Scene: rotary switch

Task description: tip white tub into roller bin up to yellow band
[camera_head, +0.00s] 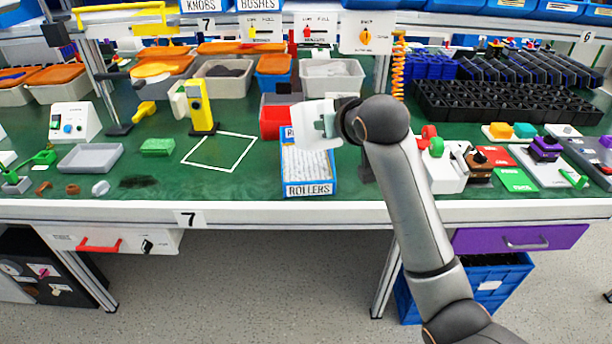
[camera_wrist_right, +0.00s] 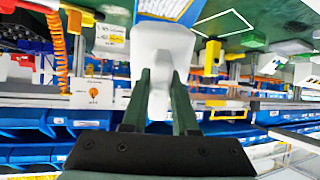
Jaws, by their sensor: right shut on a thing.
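The white tub (camera_head: 310,124) is in my right gripper (camera_head: 334,121), tilted over the back part of the roller bin. The roller bin (camera_head: 309,189) is a blue box with a ROLLERS label on its front, standing at the bench's front edge. Pale contents show inside it. I cannot make out a yellow band in it. In the right wrist view the white tub (camera_wrist_right: 161,42) sits between the two dark fingers of the right gripper (camera_wrist_right: 160,80). Part of the blue bin (camera_wrist_right: 166,9) shows beyond the tub. The tub's inside is hidden. My left gripper is out of view.
A red bin (camera_head: 275,118) stands just behind and left of the roller bin. A yellow post device (camera_head: 201,108) and a white outlined square (camera_head: 220,152) are to the left. A white and red device (camera_head: 441,165) is to the right. Grey bins (camera_head: 332,77) stand behind.

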